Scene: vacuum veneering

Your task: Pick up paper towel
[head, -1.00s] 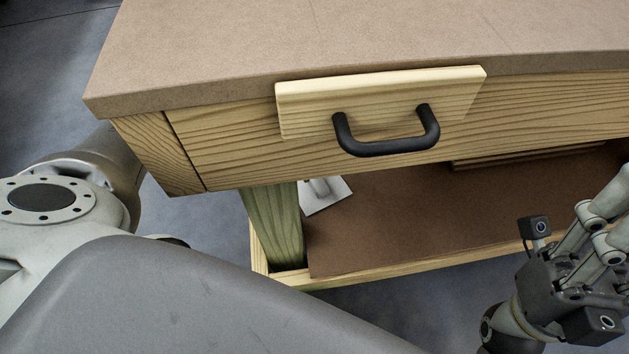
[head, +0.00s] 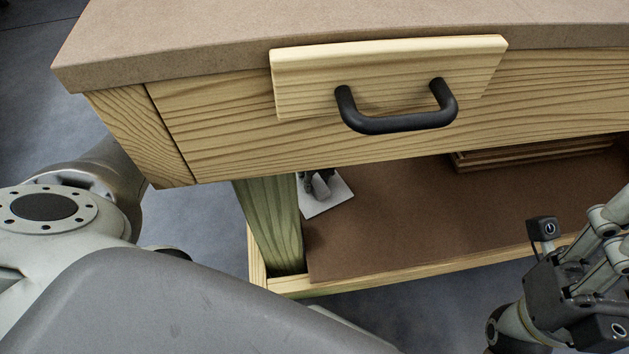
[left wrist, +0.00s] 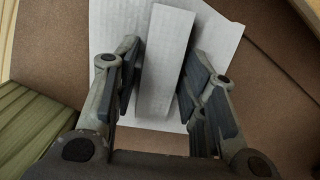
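The paper towel is a white sheet (head: 327,205) on the brown lower shelf, beside the front left table leg. In the left wrist view the white sheet (left wrist: 228,35) lies under my left gripper, with a raised white strip (left wrist: 165,60) between the fingers. My left gripper (left wrist: 165,85) is open, one finger on each side of this strip. In the head view my left gripper (head: 318,186) shows small over the sheet, partly hidden by the drawer and leg. My right gripper (head: 580,285) is at the lower right, its fingertips cut off by the frame, away from the towel.
The workbench has a tan top (head: 330,20) and a drawer front with a black handle (head: 400,120) above the shelf. The green-tinted leg (head: 270,225) stands close to the towel. Stacked wooden boards (head: 540,153) lie farther right. The shelf's middle (head: 430,200) is bare.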

